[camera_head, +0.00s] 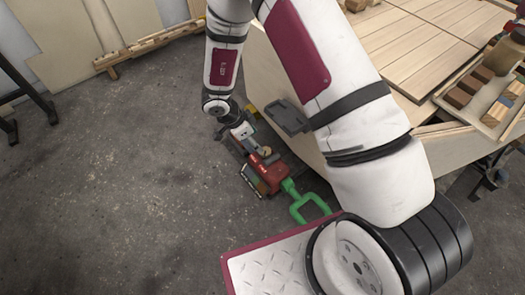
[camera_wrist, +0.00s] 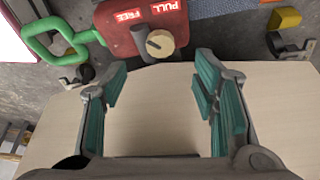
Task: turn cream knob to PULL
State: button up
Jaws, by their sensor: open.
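The cream knob (camera_wrist: 163,43) is a round disc on a red housing (camera_wrist: 118,32), with a small dark mark on its left part. The white words FREE (camera_wrist: 129,15) and PULL (camera_wrist: 168,7) are upside down on the housing beyond it, FREE to the left. I cannot tell which word the knob is set to. My gripper (camera_wrist: 160,73) is open, its teal pads either side of an empty gap. The knob is ahead of this gap, between the fingers' lines and apart from them. In the head view the red housing (camera_head: 268,177) is low beside the plywood hull, just below my gripper.
A green handle (camera_head: 310,207) sticks out from the housing, also seen in the wrist view (camera_wrist: 58,38). A yellow block (camera_wrist: 284,18) is at the upper right there. The plywood panel (camera_wrist: 160,110) lies behind the fingers. Open concrete floor (camera_head: 120,190) spreads left.

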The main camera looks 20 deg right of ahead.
aim_at(265, 154)
jog(key=b+x, duration=0.3)
jog(key=x, duration=0.6)
jog(key=shift+c, duration=0.3)
jog(key=shift+r, duration=0.1)
jog(key=c, duration=1.1)
